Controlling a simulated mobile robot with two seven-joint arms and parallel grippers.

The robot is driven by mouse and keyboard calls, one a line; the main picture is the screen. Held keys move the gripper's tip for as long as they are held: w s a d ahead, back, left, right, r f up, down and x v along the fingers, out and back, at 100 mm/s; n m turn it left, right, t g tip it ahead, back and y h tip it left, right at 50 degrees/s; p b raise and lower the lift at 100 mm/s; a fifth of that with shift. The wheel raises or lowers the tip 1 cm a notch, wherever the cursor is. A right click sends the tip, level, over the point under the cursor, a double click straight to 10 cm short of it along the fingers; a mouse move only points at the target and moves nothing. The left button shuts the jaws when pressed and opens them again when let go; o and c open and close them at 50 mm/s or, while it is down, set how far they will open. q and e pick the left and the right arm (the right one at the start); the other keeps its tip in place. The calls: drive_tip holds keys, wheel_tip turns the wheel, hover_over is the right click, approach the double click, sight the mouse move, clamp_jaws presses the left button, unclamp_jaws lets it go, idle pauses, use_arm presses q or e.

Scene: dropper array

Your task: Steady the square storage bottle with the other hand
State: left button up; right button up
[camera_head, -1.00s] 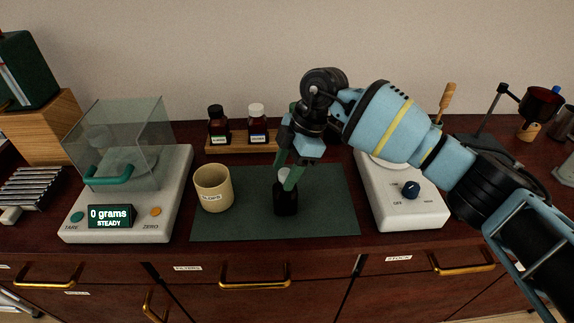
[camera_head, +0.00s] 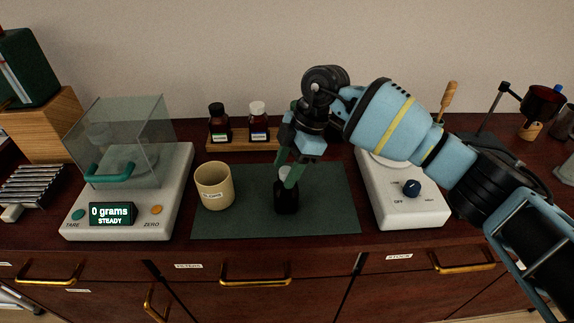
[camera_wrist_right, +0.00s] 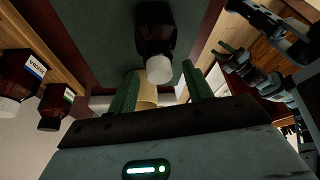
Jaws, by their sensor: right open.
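The dark square storage bottle (camera_head: 286,200) with a white cap stands upright on the green mat (camera_head: 325,205). It also shows in the right wrist view (camera_wrist_right: 155,35), with its cap toward my fingers. My right gripper (camera_head: 286,174) is open and points down at the bottle from above. Its green fingers partly hide the cap in the head view. In the wrist view my right gripper (camera_wrist_right: 160,88) has its fingers apart with the cap near the gap, and I see no firm contact. My left gripper is not in the head view.
A beige cup (camera_head: 214,188) stands left of the bottle on the mat. A balance (camera_head: 170,205) reading 0 grams is farther left. Two brown bottles stand on a wooden rack (camera_head: 230,146) behind. A white device with a knob (camera_head: 400,212) is at the right.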

drive_tip(key=s+v, duration=0.1)
drive_tip(key=v, duration=0.6)
drive_tip(key=shift+w+r, duration=0.4)
drive_tip(key=shift+w, duration=0.15)
drive_tip(key=shift+d, duration=0.1)
